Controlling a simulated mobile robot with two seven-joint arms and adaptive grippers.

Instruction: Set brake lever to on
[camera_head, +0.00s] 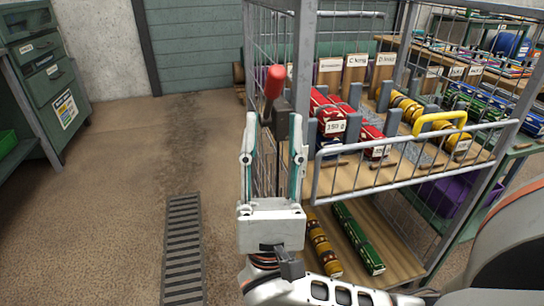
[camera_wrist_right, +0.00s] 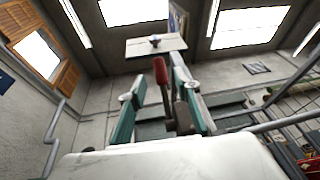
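The brake lever has a red grip (camera_head: 274,82) on a dark stem. It stands at the left front corner post of the wire cage cart (camera_head: 305,70). My right gripper (camera_head: 272,122) points away from me just in front of the lever. Its two fingers are spread, with the lever showing between them. In the right wrist view the red grip (camera_wrist_right: 160,70) also shows between the open fingers (camera_wrist_right: 157,95), nearer the right one. I cannot tell whether a finger touches it. The lever's lower end is hidden behind the gripper. My left gripper is out of view.
The cart's shelves hold red and yellow rolls (camera_head: 335,120) and a green roll (camera_head: 357,238). A yellow handle (camera_head: 440,122) sits on its front rail. A green cabinet (camera_head: 45,80) stands at the left. The floor (camera_head: 130,180) between, with a drain grate (camera_head: 183,250), is clear.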

